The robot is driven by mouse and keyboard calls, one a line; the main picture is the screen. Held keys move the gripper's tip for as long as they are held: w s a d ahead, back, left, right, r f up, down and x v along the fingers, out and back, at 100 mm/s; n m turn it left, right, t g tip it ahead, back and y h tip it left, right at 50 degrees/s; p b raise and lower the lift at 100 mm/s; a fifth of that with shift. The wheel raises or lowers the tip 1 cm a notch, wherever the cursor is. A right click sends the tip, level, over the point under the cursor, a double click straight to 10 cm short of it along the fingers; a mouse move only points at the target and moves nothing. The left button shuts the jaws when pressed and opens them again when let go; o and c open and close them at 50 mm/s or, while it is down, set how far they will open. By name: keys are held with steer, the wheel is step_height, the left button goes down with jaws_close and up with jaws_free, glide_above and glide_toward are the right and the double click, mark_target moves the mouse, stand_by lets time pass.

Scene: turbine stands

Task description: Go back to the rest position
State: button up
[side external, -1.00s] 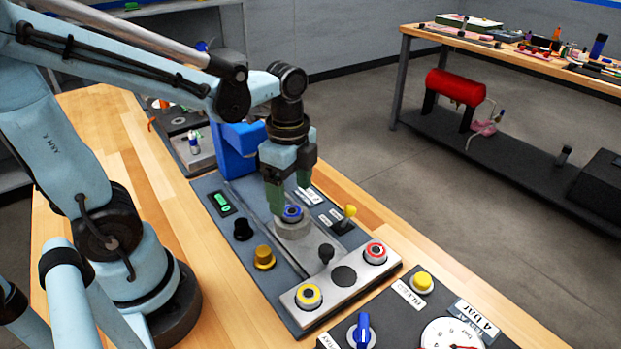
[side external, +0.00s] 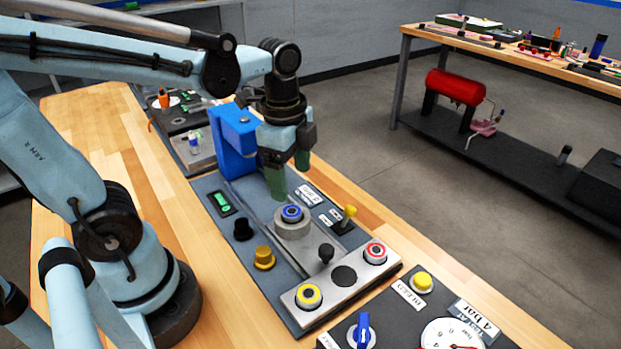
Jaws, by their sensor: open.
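My gripper (side external: 289,176) hangs above the control panel with its two green-tipped fingers apart and nothing visible between them. It is above and slightly behind the round grey part with a blue ring (side external: 292,213), clear of it. That part sits on a grey rail in the middle of the dark panel (side external: 222,262). A blue block (side external: 233,140) stands at the far end of the rail, just left of my gripper.
A yellow-tipped lever (side external: 349,212) stands to the right. A gauge panel (side external: 398,305) is in front. Bare wooden tabletop (side external: 95,125) lies at the back left.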

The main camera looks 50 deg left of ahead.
steer(key=n+t, duration=0.2)
steer(key=n, duration=0.2)
steer(key=shift+d, duration=0.1)
steer(key=shift+w+n+t, duration=0.1)
steer(key=shift+n+t, duration=0.6)
steer(key=shift+n, duration=0.4)
steer(key=n+t, duration=0.1)
steer(key=n, duration=0.2)
steer(key=shift+w+d+r+t, duration=0.1)
steer(key=shift+w+r+t, duration=0.05)
steer(key=shift+t, duration=0.25)
steer(key=n, duration=0.1)
steer(key=n+t, duration=0.1)
steer(key=n, duration=0.1)
steer(key=shift+w+r, duration=0.2)
